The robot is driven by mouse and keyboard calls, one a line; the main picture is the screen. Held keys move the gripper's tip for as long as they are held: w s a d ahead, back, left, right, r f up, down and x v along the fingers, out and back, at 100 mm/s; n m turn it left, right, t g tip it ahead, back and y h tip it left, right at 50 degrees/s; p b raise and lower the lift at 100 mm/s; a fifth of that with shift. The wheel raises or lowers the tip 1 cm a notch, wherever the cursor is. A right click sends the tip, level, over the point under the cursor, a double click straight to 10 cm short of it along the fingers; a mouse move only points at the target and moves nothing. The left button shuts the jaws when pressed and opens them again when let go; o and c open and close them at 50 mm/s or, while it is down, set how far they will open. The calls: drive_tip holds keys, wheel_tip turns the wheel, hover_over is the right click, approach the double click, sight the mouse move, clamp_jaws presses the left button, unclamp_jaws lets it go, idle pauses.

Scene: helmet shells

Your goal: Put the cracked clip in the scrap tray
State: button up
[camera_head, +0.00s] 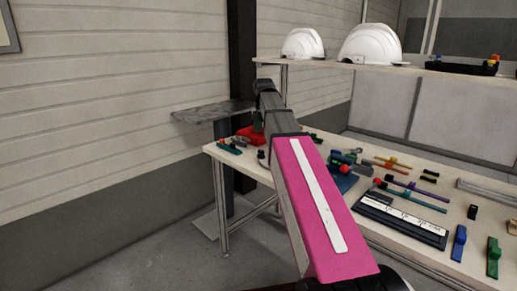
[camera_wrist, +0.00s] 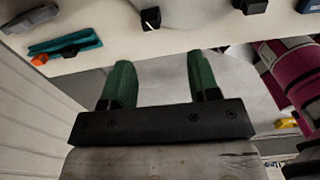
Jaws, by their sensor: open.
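My gripper (camera_wrist: 160,76) shows in the wrist view with its two green fingers apart and nothing between them. It is beside the table's edge, with the grey floor behind the gap. In the head view my arm hides the gripper. Small black clips (camera_wrist: 150,18) lie on the table in the wrist view, one with a pale mark; I cannot tell which is cracked. A red piece (camera_head: 251,134), partly behind my arm, lies at the table's left end in the head view; I cannot tell whether it is the scrap tray.
A teal part with an orange tip (camera_wrist: 65,45) lies near the table edge. The table (camera_head: 415,176) holds several coloured tools and a dark tray with a white strip (camera_head: 403,217). White helmet shells (camera_head: 371,45) stand on the shelf above. A wall is close at left.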

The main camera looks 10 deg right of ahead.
hover_over(261, 154)
drive_tip(key=d, duration=0.1)
drive_tip(key=f, duration=0.2)
drive_tip(key=w+f, duration=0.1)
drive_tip(key=shift+f, duration=0.4)
drive_tip(key=shift+w+a+f, duration=0.1)
drive_tip(key=shift+f, duration=1.5)
drive_tip(key=shift+w+a+f, duration=0.1)
drive_tip(key=shift+f, duration=1.45)
clamp_jaws()
drive_tip(key=shift+r, duration=0.2)
